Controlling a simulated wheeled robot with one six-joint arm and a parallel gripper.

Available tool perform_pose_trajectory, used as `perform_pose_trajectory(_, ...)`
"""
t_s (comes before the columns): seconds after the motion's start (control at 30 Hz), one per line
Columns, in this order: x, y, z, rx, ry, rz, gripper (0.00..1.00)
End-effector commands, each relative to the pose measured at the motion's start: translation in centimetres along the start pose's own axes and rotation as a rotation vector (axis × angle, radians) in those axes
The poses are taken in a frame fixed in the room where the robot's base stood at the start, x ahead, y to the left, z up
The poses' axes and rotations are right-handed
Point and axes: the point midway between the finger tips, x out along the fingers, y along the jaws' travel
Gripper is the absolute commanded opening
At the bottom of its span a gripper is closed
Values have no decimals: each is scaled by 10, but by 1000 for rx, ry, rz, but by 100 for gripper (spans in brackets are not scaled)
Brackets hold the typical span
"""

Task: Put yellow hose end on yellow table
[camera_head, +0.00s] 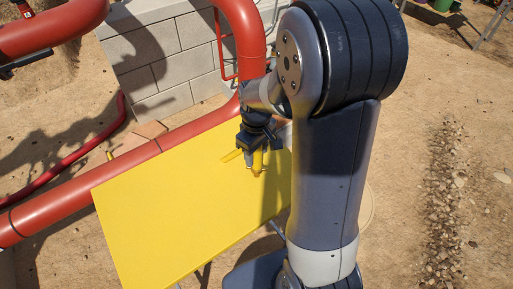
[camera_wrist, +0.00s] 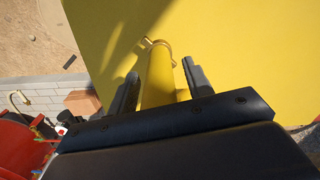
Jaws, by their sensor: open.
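The yellow table (camera_head: 165,205) is a flat yellow top, and it fills much of the wrist view (camera_wrist: 240,50). The yellow hose end (camera_head: 257,163) is at the table's right part, just below my gripper (camera_head: 252,158). In the wrist view the hose end (camera_wrist: 158,78) is a yellow cylinder with a brass-coloured tip, pointing out over the table top. My open gripper (camera_wrist: 160,72) has one finger on each side of it. I cannot tell whether the hose end touches the table.
A thick red pipe (camera_head: 70,205) runs along the table's far edge and bends upward behind my gripper. A grey block wall (camera_head: 155,55) stands behind it. An orange brick (camera_wrist: 82,103) lies near the wall. Open sandy ground lies right of my arm.

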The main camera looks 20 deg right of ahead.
Motion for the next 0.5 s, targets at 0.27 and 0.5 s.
perform_pose_trajectory(0.27, -38, 1, -1, 0, 6, 4, 48)
perform_pose_trajectory(0.5, -89, 0, -1, 0, 5, 3, 48)
